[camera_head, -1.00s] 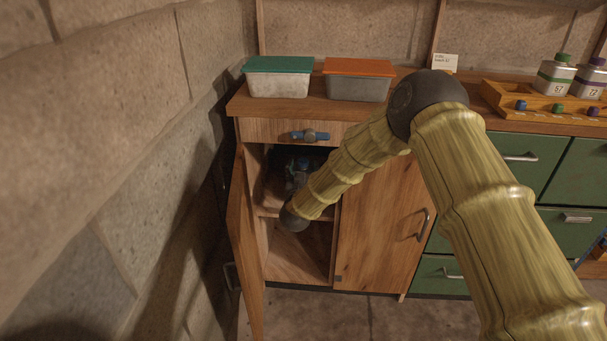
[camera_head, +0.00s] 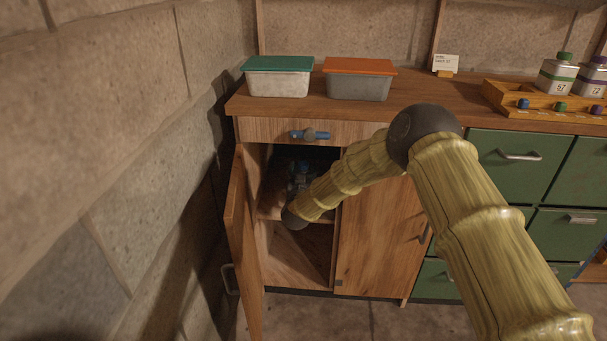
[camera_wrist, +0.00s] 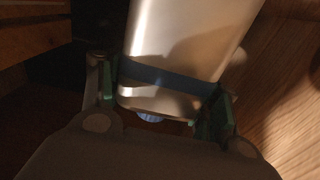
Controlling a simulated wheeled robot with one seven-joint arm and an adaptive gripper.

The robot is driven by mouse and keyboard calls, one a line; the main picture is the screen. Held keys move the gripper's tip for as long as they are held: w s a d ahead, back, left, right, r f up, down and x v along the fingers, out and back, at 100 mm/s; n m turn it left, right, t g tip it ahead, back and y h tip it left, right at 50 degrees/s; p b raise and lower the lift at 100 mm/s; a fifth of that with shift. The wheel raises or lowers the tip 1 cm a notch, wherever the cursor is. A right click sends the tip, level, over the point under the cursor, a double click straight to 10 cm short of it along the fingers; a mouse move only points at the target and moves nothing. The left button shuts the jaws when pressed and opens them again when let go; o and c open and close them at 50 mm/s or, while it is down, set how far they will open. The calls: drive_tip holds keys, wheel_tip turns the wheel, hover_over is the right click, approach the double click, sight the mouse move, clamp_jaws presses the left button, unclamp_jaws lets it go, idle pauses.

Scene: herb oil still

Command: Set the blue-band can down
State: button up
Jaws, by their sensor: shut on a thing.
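The blue-band can (camera_wrist: 185,45) shows in the wrist view as a pale metal body with a blue band and a blue cap at its near end. My gripper (camera_wrist: 165,100) is shut on it, with green finger pads on both sides near the band. In the head view my gripper (camera_head: 302,178) is inside the open left part of the wooden cabinet (camera_head: 290,262), above the inner shelf (camera_head: 322,219). It is dark in there, and the can is hard to make out. Whether the can touches the shelf cannot be told.
The cabinet's left door (camera_head: 241,235) stands open near the stone wall. The right door (camera_head: 375,230) is shut. On the counter stand a teal-lidded bin (camera_head: 278,84), an orange-lidded bin (camera_head: 357,87) and a wooden rack (camera_head: 540,107) with two cans.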

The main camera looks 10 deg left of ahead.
drive_tip(key=o, duration=1.6)
drive_tip(key=shift+f, duration=0.1)
drive_tip(key=shift+s, duration=0.4)
drive_tip(key=s+p, duration=0.1)
drive_tip(key=s, duration=0.2)
drive_tip(key=s+p, duration=0.1)
drive_tip(key=s, duration=0.3)
drive_tip(key=s+p, duration=0.1)
drive_tip(key=s, duration=0.3)
drive_tip(key=shift+s+d, duration=0.15)
drive_tip(key=shift+d, duration=0.1)
